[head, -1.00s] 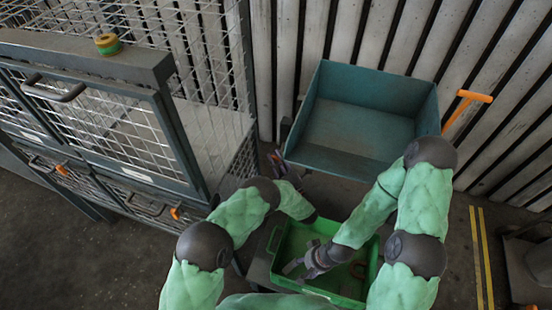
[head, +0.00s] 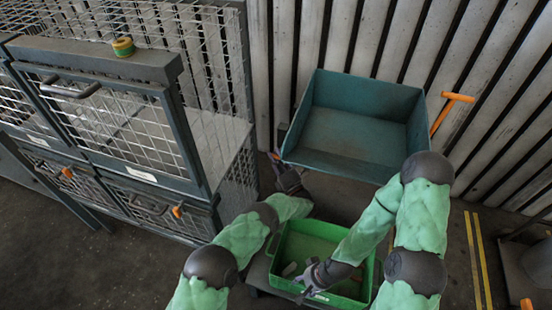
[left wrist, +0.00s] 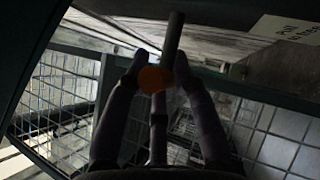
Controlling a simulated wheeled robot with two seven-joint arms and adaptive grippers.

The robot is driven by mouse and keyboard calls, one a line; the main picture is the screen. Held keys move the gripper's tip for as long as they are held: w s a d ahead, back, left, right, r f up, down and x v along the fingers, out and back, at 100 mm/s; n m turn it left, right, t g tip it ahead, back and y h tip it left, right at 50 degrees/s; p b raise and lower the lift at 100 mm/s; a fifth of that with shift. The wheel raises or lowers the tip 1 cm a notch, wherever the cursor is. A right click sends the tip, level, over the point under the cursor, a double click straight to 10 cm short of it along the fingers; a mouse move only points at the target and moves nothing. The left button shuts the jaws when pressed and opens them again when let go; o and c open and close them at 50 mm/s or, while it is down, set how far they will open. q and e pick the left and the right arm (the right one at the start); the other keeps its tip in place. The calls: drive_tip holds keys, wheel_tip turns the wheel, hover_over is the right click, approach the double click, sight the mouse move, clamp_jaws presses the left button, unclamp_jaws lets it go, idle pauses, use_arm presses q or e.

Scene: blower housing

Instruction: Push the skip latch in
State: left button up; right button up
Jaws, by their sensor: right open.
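The skip is the teal open hopper (head: 352,135) in front of the slatted wall. At its lower left corner a small orange knob (head: 277,157) shows, seemingly the latch. In the left wrist view an orange knob (left wrist: 153,78) and a grey rod (left wrist: 173,38) lie between my left gripper's fingertips (left wrist: 160,65). Contact and grip are unclear. In the head view my left gripper (head: 289,178) is beside the skip's lower left corner, partly hidden by its own wrist. My right gripper (head: 308,284) is open over the green tray (head: 282,250).
An orange T-handle (head: 455,98) stands at the skip's right side. Small items lie in the tray. Yellow floor lines (head: 472,255) run at the right.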

use_arm(q)
drive_tip(key=o, duration=0.5)
drive_tip(key=shift+w+d, duration=0.1)
drive_tip(key=shift+w, duration=0.1)
drive_tip(key=shift+c, duration=0.2)
drive_tip(key=shift+w, duration=0.1)
drive_tip(key=v, duration=1.2)
